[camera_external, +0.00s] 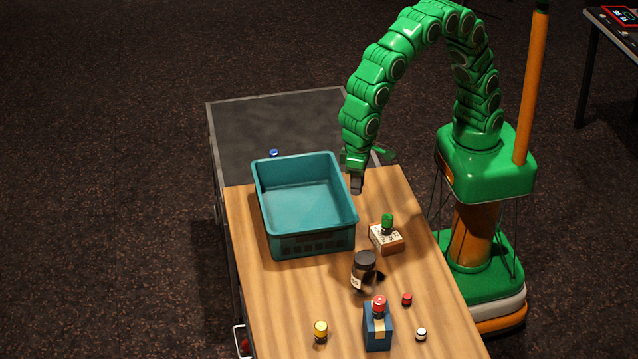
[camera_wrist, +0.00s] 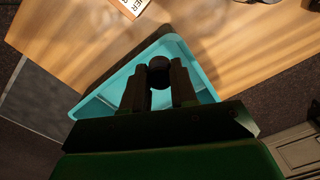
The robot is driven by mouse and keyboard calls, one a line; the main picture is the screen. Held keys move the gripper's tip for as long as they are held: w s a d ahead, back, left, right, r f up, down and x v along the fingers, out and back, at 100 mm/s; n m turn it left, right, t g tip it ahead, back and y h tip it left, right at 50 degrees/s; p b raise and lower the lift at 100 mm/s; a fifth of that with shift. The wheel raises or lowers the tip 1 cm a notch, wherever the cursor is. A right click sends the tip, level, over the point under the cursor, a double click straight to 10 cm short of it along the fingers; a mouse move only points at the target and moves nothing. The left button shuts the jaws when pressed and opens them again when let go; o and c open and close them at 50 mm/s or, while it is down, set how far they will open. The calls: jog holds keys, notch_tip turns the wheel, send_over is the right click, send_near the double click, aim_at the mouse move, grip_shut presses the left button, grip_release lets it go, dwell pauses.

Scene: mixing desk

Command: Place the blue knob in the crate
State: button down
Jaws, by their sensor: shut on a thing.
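The blue knob (camera_external: 273,153) shows just beyond the far rim of the crate, by the dark grey surface; its lower part is partly hidden. The teal crate (camera_external: 352,207) stands on the wooden desk top, and its inside looks empty in the outside view. My gripper (camera_external: 356,186) is raised near the crate's right rim, pointing down. In the wrist view my gripper (camera_wrist: 160,88) is shut on a small dark round thing (camera_wrist: 160,66); no blue shows on it. The crate (camera_wrist: 205,95) lies behind the fingers there.
A green knob (camera_external: 387,221) sits on a labelled box (camera_external: 386,240) right of the crate. A dark jar (camera_external: 363,270), a blue box (camera_external: 377,333) with a red knob (camera_external: 379,304), and small red (camera_external: 407,299), yellow (camera_external: 320,330) and white (camera_external: 421,334) knobs stand nearer.

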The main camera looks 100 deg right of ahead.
jog(key=d, duration=1)
jog(key=w+a+f, duration=0.1)
jog(key=w+f, duration=0.2)
jog(key=f, duration=0.1)
jog(key=w+a+f, duration=0.2)
jog(key=w+f, duration=0.2)
jog(key=f, duration=0.1)
jog(key=w+a+f, duration=0.2)
jog(key=w+f, duration=0.1)
jog(key=f, duration=0.1)
jog(key=shift+w+f, duration=0.15)
jog(key=shift+w, duration=0.25)
jog(key=shift+w+a+f, duration=0.15)
jog(key=shift+w+f, duration=0.25)
jog(key=shift+f, duration=0.1)
jog(key=shift+w+a+f, duration=0.15)
jog(key=shift+w+f, duration=0.2)
jog(key=shift+f, duration=1.55)
jog(key=shift+f, duration=0.1)
jog(key=c, duration=0.9)
grip_release()
